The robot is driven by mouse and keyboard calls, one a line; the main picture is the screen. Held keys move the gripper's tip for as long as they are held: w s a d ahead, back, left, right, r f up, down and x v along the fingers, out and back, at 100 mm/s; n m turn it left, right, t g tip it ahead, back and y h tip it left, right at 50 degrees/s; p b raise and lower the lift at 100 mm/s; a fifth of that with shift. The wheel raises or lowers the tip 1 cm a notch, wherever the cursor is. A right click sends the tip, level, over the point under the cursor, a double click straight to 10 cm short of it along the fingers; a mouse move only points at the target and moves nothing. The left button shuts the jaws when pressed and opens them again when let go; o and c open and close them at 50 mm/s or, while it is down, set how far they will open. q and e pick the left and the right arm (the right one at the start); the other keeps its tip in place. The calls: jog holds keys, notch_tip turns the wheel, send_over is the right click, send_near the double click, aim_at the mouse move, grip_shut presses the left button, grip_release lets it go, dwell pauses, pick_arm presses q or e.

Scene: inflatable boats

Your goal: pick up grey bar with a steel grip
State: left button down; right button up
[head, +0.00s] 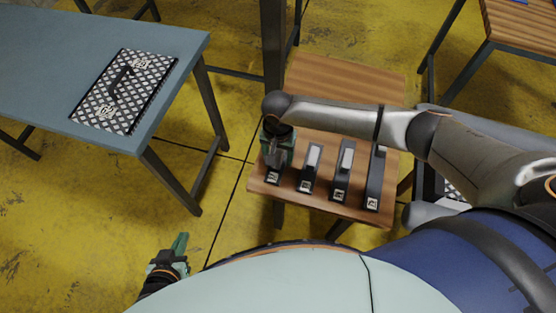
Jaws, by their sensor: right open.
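Several dark bars lie side by side on a wooden table (330,73), each with a pale label at its near end. The second (310,168) and third (342,170) from the left have light, silvery grips on top. The rightmost bar (375,182) looks grey, its far end hidden by my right arm. The leftmost bar (273,178) is mostly covered by my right gripper (277,158), which is open and points down over it; contact cannot be made out. My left gripper (179,244) is low at the left, away from the table, its opening unclear.
A blue-grey table (40,60) at the left carries a patterned black-and-white case (140,85) with a dark handle. Another wooden table (525,25) stands at the upper right. A dark post (273,45) rises behind the bars' table. Yellow floor (225,185) lies between the tables.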

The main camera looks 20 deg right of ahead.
jog(key=shift+f, duration=0.1)
jog(key=shift+c, duration=0.2)
grip_shut()
dwell(0.4)
